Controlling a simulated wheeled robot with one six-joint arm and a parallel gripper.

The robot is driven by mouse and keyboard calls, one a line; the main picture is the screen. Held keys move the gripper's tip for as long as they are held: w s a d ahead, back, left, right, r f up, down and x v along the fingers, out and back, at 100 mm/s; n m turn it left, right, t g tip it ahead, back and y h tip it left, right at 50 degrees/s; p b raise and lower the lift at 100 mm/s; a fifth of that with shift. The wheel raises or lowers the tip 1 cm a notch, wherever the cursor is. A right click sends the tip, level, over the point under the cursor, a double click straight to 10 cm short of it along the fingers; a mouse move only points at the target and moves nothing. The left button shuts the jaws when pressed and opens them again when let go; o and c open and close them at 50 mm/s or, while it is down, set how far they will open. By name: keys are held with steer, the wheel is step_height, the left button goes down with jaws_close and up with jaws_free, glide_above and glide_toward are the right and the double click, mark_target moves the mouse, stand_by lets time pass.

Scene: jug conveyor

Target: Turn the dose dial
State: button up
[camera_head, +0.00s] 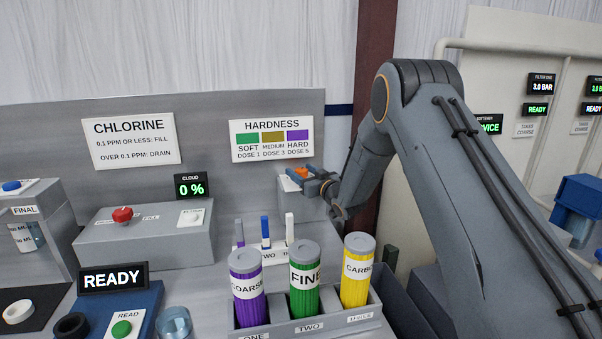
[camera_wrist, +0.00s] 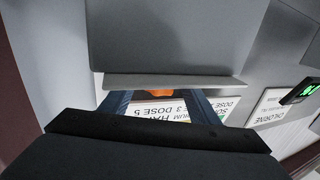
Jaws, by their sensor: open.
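The dose dial is an orange knob (camera_head: 301,172) on a small grey housing (camera_head: 288,196) below the HARDNESS sign. My gripper (camera_head: 306,177) is at the dial, its blue fingers open and close around or beside it. In the wrist view the two fingers (camera_wrist: 160,106) are spread apart, with a sliver of the orange knob (camera_wrist: 156,94) between them. A grey ledge hides the rest of the knob there. I cannot tell whether the fingers touch it. The dial's marks are not readable.
The HARDNESS sign (camera_head: 272,139) lists soft dose 1, medium dose 3, hard dose 5. Purple (camera_head: 247,287), green (camera_head: 304,279) and yellow (camera_head: 357,271) canisters stand in a grey rack in front.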

mark_target(305, 173)
steer(key=b+v, duration=0.2)
steer(key=v, duration=0.5)
steer(key=shift+s, duration=0.15)
steer(key=shift+d, duration=0.1)
